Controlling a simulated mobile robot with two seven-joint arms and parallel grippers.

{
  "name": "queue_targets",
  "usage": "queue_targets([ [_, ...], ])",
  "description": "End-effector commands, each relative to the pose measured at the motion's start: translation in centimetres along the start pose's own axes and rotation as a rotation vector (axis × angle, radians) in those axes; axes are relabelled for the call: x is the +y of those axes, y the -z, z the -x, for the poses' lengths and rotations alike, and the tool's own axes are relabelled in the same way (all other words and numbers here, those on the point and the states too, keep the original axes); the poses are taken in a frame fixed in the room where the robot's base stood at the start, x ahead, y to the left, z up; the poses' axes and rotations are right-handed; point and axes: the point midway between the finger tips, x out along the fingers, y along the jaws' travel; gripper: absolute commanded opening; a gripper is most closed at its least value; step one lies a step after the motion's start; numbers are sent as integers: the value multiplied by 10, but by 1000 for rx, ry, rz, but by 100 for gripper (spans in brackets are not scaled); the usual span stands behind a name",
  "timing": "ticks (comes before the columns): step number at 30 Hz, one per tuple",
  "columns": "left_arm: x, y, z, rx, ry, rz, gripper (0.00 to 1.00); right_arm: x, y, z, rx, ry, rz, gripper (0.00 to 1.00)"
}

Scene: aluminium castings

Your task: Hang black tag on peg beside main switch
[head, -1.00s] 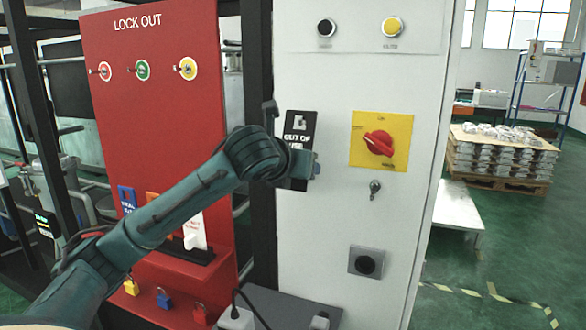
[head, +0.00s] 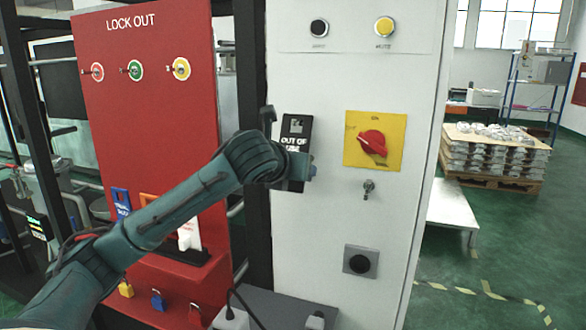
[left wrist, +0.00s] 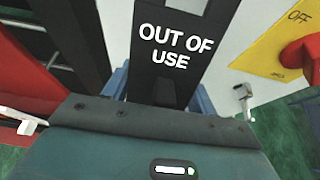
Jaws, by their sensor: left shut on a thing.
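The black tag (head: 296,130) with white "OUT OF USE" lettering is upright in front of the light grey cabinet, left of the main switch. It also shows in the left wrist view (left wrist: 178,50). My left gripper (head: 303,172) is shut on its lower part. The main switch (head: 372,142) is a red rotary knob on a yellow plate, partly seen at the right of the left wrist view (left wrist: 304,58). I make out no peg beside the switch; the tag covers part of the cabinet face there. Whether the tag touches the cabinet I cannot tell. My right gripper is not in view.
The red lock-out board (head: 150,90) stands left of the cabinet, with coloured tags and padlocks (head: 158,300). A small metal key-like fitting (head: 369,188) sticks out below the switch. A grey socket (head: 360,262) is lower down. A dark frame post stands between board and cabinet.

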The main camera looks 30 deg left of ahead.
Motion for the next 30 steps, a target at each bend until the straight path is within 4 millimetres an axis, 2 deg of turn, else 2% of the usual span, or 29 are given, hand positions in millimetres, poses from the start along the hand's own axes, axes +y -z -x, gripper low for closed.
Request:
queue_targets([
  [2, 0, 0, 0, -1, 0, 0, 35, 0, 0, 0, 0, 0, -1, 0],
  [3, 0, 0, 0, -1, 0, 0, 59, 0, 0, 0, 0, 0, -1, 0],
  [12, 0, 0, 0, 0, 0, 0, 83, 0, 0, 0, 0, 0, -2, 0],
  [19, 0, 0, 1, 0, 0, 0, 83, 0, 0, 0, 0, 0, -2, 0],
  [23, 0, 0, 10, -2, 1, -1, 83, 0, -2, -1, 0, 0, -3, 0],
  [26, 0, 0, 26, -4, 1, -2, 83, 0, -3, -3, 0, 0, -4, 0],
  [30, 0, 0, 58, -7, -1, -3, 83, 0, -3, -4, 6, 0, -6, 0],
])
